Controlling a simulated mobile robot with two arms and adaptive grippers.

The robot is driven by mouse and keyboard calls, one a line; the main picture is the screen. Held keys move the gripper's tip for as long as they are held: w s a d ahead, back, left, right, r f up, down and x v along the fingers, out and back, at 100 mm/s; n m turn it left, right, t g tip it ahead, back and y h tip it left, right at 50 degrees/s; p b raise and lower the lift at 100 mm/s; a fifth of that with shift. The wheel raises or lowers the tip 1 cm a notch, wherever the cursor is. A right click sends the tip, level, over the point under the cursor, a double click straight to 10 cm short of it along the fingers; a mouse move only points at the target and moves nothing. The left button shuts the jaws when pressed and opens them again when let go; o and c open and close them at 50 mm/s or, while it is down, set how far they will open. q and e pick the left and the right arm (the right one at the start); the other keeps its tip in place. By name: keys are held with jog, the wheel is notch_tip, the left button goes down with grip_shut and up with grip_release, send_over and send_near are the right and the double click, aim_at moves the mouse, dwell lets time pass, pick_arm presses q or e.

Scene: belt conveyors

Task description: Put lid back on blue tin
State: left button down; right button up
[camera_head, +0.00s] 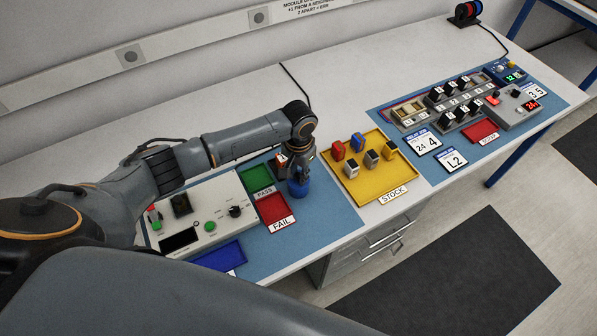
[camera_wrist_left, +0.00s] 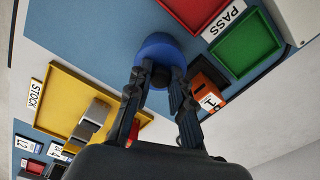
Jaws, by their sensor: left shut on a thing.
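The blue tin (camera_head: 299,188) stands on the blue mat, just right of the red FAIL tray. My left gripper (camera_head: 298,172) points down directly over it. In the left wrist view the fingers (camera_wrist_left: 160,82) are shut on a dark knob at the middle of a round blue top, which I take to be the lid (camera_wrist_left: 158,45). The lid and tin look lined up, but I cannot tell whether the lid is seated or a little above the rim. My right gripper is in neither view.
An orange box (camera_wrist_left: 207,75) stands close beside the gripper. The green PASS tray (camera_head: 257,179) and red FAIL tray (camera_head: 272,208) lie left of the tin. The yellow STOCK tray (camera_head: 378,206) with several blocks lies to its right. A test panel (camera_head: 200,245) is further left.

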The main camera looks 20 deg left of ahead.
pick_arm(q)
jog(key=c, duration=0.6)
grip_release()
jog(key=shift+c, duration=0.2)
notch_tip(320, 180, up, 5)
jog(key=p, duration=0.5)
jog(key=shift+p, duration=0.3)
jog(key=shift+r+p, duration=0.65)
jog(key=shift+r, duration=0.35)
jog(key=shift+c, duration=0.4)
grip_shut()
